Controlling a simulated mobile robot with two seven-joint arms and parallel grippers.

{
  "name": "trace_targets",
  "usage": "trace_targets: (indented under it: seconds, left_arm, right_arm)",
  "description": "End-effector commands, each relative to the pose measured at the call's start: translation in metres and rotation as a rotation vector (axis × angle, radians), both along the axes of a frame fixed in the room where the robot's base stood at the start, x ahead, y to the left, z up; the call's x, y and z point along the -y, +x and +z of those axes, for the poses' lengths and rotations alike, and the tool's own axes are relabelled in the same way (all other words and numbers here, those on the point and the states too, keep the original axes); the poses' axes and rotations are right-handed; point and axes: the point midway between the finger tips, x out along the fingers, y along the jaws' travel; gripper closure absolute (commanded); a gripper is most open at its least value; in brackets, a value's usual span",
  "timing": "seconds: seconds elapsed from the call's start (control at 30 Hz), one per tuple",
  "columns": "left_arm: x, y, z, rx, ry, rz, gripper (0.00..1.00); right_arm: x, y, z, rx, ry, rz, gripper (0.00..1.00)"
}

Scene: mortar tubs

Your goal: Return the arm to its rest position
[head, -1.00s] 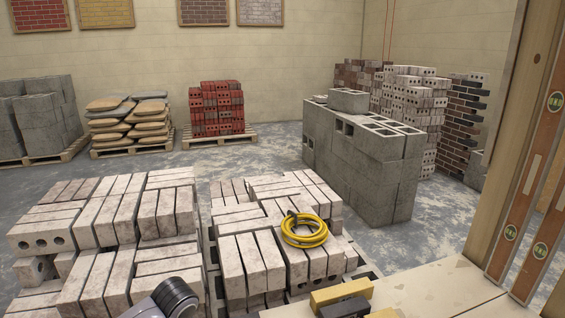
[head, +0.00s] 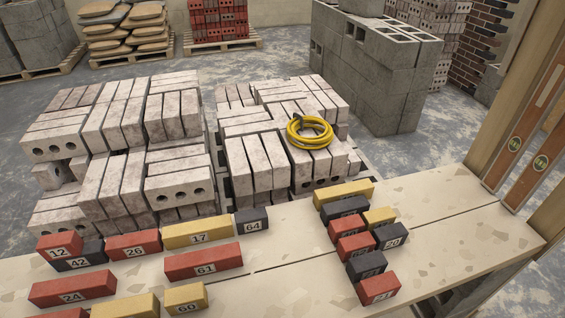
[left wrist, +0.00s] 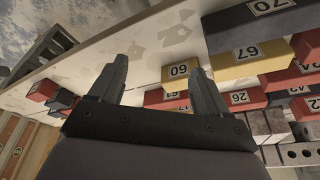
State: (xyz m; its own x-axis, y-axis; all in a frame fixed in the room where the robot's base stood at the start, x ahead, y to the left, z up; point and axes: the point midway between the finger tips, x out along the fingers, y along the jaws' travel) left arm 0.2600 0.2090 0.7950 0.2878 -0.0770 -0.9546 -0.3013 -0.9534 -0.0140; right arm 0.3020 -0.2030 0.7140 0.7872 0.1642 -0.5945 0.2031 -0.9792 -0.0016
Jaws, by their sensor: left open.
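My left gripper (left wrist: 156,82) shows in the left wrist view with its two dark fingers spread apart and nothing between them. It is over the pale bench (left wrist: 140,52). A yellow block marked 60 (left wrist: 186,71) appears beside the right finger, and a yellow block marked 67 (left wrist: 246,60) is farther right. No contact between the fingers and a block can be made out. Neither gripper shows in the head view, and my right gripper is in no view.
In the head view numbered blocks lie on the bench (head: 445,220): a left group with red block 61 (head: 204,261) and a right cluster with yellow block (head: 343,192). Bench space right of the cluster is clear. Brick stacks and a yellow hose coil (head: 309,131) stand beyond.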

Motion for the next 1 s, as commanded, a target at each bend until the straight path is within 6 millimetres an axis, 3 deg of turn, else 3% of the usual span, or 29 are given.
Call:
trace_targets:
  seconds: [0.17,0.63,0.8,1.0]
  left_arm:
    - [-0.026,-0.024,0.01,0.019,0.017,0.154,0.23]
    - [-0.005,0.03,-0.053,0.342,-0.086,0.109,0.23]
    - [0.001,0.038,-0.072,0.478,-0.131,0.1,0.23]
    - [0.005,0.041,-0.082,0.581,-0.166,0.094,0.23]
  right_arm:
    - [0.0,0.0,0.0,-0.001,0.0,0.0,0.57]
    - [0.0,-0.001,-0.001,-0.002,0.0,0.0,0.57]
    - [0.0,-0.001,-0.002,-0.002,0.0,0.001,0.57]
    - [0.0,-0.001,-0.002,-0.002,-0.001,0.001,0.57]
